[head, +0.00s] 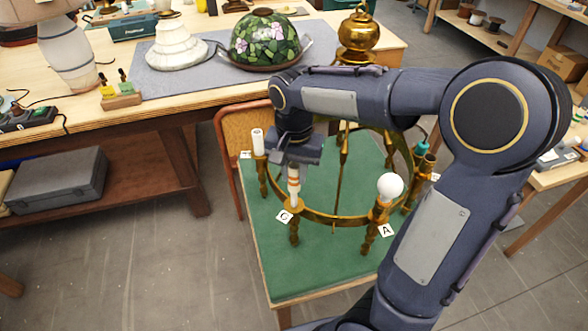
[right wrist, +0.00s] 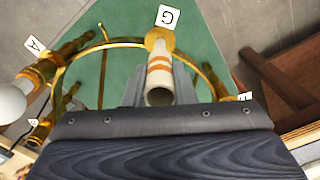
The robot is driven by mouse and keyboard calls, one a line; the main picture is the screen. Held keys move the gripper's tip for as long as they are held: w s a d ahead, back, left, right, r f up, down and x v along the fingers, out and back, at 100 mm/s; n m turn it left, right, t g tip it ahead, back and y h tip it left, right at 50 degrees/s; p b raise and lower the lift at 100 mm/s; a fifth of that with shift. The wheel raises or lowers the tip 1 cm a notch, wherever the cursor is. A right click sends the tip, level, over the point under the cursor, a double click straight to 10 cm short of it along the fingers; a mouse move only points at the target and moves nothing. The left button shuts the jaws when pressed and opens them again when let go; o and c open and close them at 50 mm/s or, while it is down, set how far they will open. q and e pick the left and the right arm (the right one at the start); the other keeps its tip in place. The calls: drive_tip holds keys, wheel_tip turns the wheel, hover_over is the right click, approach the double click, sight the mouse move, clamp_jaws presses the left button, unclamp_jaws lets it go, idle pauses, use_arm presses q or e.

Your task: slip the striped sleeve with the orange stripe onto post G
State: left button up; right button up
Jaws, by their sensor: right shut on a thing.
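The striped sleeve (head: 294,186) is a white tube with orange bands. My right gripper (head: 294,168) is shut on its upper part and holds it upright over post G. In the right wrist view the sleeve (right wrist: 160,78) stands between the fingers (right wrist: 160,88), its open end facing the camera. Post G (head: 294,232) is a brass post on the lamp ring, with a white letter tag, which reads G in the right wrist view (right wrist: 167,16). The sleeve's lower end meets the brass top of the post (right wrist: 160,38); I cannot tell how far it is on. My left gripper is not in view.
The brass ring (head: 335,217) stands on a green-topped table (head: 275,275). Post A (head: 381,215) carries a white bulb (head: 390,186). Another post at the left carries a white sleeve (head: 257,142). A workbench with a flowered glass shade (head: 268,38) is behind.

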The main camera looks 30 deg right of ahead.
sight(294, 185)
drive_tip(key=shift+f+b, duration=1.75)
drive_tip(key=shift+f, duration=0.5)
drive_tip(key=shift+f+b, duration=0.4)
drive_tip(key=shift+f, duration=0.3)
drive_tip(key=shift+f, duration=0.1)
drive_tip(key=o, duration=1)
